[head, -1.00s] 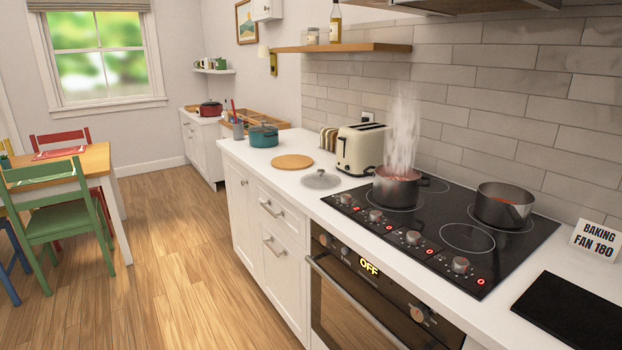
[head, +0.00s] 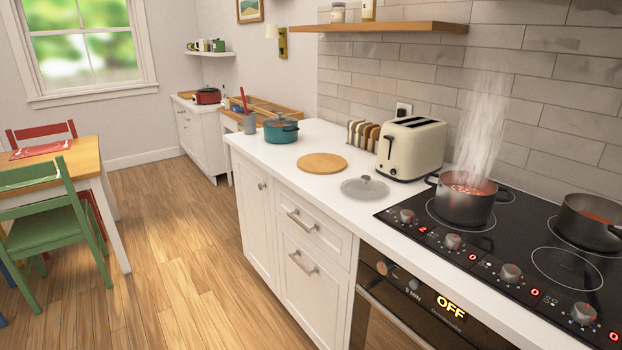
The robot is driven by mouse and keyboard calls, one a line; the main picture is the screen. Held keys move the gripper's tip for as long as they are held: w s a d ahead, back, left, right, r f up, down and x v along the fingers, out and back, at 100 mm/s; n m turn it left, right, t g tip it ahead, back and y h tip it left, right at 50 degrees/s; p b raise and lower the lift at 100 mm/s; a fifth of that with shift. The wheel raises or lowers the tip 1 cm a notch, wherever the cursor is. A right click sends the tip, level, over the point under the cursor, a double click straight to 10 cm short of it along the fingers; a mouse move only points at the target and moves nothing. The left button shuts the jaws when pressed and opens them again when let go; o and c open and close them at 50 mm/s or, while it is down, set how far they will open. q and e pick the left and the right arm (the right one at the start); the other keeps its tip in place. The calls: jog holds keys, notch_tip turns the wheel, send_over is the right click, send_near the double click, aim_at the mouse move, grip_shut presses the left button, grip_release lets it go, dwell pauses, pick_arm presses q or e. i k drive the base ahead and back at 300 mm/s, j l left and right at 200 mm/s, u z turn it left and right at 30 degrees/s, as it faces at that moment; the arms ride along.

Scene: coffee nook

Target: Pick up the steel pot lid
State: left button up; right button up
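The steel pot lid (head: 364,188) lies flat on the white counter, its small knob facing up. It sits just left of the black cooktop, in front of the cream toaster and to the right of the round wooden board. Neither of my grippers shows in the head view.
A steaming pot (head: 465,200) stands on the cooktop (head: 525,238), with a second pot (head: 590,220) to its right. A toaster (head: 411,148), wooden board (head: 322,163) and teal pot (head: 281,130) share the counter (head: 290,155). A green chair (head: 45,230) stands left; the floor between is clear.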

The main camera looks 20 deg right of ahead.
aim_at(364, 188)
jog(key=i+j+u, duration=0.15)
jog(key=i, duration=1.1)
jog(key=i+j+z, duration=0.1)
jog(key=i+z, duration=0.4)
jog(key=i+j+z, duration=0.2)
jog(key=z, duration=0.3)
jog(key=i+j+z, duration=0.25)
jog(key=z, duration=0.2)
jog(key=i+j+z, duration=0.2)
jog(key=j+z, duration=0.25)
jog(key=l, duration=0.15)
